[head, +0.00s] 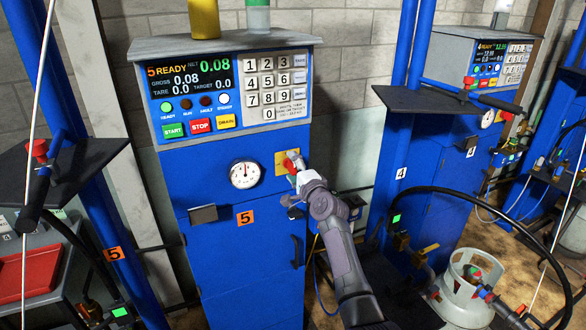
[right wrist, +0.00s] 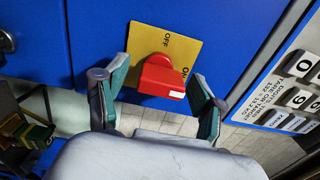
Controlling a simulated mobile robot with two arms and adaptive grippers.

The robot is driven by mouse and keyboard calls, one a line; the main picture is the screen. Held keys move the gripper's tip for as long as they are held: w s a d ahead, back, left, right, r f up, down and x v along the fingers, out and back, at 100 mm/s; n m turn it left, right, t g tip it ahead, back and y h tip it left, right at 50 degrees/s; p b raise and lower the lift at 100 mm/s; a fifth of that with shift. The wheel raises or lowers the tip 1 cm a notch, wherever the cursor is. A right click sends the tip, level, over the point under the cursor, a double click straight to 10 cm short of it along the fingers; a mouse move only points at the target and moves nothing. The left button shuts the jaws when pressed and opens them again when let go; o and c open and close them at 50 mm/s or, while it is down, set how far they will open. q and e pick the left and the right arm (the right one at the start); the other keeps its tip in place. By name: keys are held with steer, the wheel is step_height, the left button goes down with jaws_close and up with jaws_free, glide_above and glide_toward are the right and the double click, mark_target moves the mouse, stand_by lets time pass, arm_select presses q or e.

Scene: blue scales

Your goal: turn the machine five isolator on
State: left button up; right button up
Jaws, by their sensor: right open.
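Machine five (head: 225,165) is a blue cabinet with an orange 5 label, in the middle of the head view. Its isolator is a red knob (head: 291,165) on a yellow plate (head: 281,158), right of the round gauge. In the right wrist view the red knob (right wrist: 162,76) sits on the yellow plate (right wrist: 150,38), which is marked OFF and ON. My left gripper is out of view.
A door handle (head: 296,250) is below the isolator. Machine four (head: 440,200), with a hose and a pale gas cylinder (head: 466,290), stands to the right. A red-topped scale (head: 30,272) is at left.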

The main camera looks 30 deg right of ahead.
steer(key=shift+s+a, duration=0.1)
steer(key=shift+s, duration=0.1)
steer(key=s, duration=1.1)
steer(key=shift+s+a, duration=0.25)
steer(key=shift+s, duration=0.05)
